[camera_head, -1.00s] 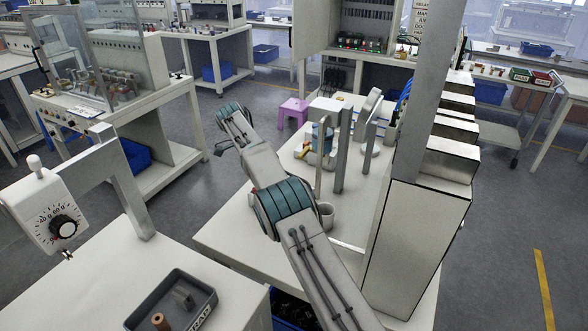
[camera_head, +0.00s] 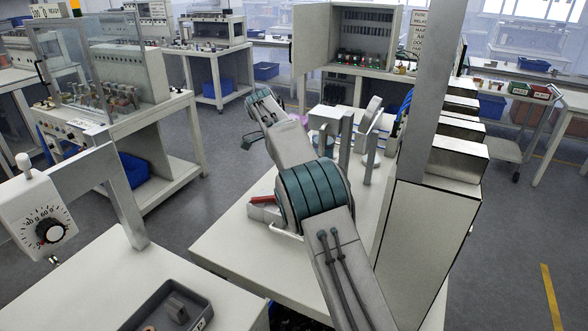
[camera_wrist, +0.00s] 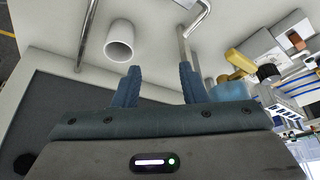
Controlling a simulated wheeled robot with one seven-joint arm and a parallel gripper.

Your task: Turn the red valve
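A red handle (camera_head: 263,200), likely the valve's, shows at the left edge of the central white table, just left of my arm. My arm hides part of the area around it. In the wrist view my gripper (camera_wrist: 160,82) is open, its two blue fingers apart with no object clearly held between them. A bent metal rod (camera_wrist: 184,45) passes close behind the right finger; I cannot tell whether they touch. The red handle is not clearly visible in the wrist view. My gripper's fingers are not clear in the head view.
A white cup (camera_wrist: 119,42) stands beyond the left finger. A yellow part (camera_wrist: 240,61) and a blue cylinder (camera_wrist: 230,89) are at the right. A grey tray (camera_head: 205,312) lies on the front-left table, near a dial box (camera_head: 30,212).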

